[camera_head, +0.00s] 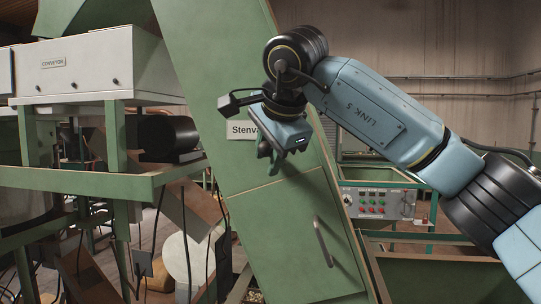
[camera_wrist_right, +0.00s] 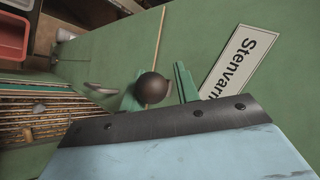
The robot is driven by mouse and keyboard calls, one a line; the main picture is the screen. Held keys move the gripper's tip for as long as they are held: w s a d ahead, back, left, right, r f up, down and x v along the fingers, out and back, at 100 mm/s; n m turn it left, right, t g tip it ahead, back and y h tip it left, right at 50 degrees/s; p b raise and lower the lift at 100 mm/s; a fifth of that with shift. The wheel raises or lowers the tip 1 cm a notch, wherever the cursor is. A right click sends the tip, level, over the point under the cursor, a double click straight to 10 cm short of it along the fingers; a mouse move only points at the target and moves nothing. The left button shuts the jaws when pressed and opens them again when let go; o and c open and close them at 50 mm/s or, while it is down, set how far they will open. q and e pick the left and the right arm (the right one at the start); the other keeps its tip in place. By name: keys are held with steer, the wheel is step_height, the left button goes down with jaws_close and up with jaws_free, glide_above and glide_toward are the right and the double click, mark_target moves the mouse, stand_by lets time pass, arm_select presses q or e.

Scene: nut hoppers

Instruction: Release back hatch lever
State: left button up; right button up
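The green sloping hopper (camera_head: 200,60) fills the middle of the head view, with a "Stenvarn…" label (camera_head: 239,130) partly covered by my right gripper. My right gripper (camera_head: 271,152) is close to the hopper face, just right of the label. In the right wrist view its two green fingers (camera_wrist_right: 157,91) stand apart, one on each side of a dark round knob (camera_wrist_right: 152,88), seemingly the lever's end. A narrow gap shows beside the knob; contact cannot be told. The lever's shaft is hidden. My left gripper is not in view.
A metal bar handle (camera_head: 322,242) sits on the hopper's lower panel. A control box with coloured buttons (camera_head: 377,203) stands behind at right. A white conveyor housing (camera_head: 90,65) on a green frame is at left. A red bin (camera_wrist_right: 12,35) shows in the wrist view.

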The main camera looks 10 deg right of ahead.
steer(key=shift+d+r, duration=0.1)
steer(key=shift+s+d+r, duration=0.1)
steer(key=shift+s+r, duration=0.05)
steer(key=b+v, duration=0.1)
steer(key=v, duration=1.2)
steer(key=shift+b, duration=0.3)
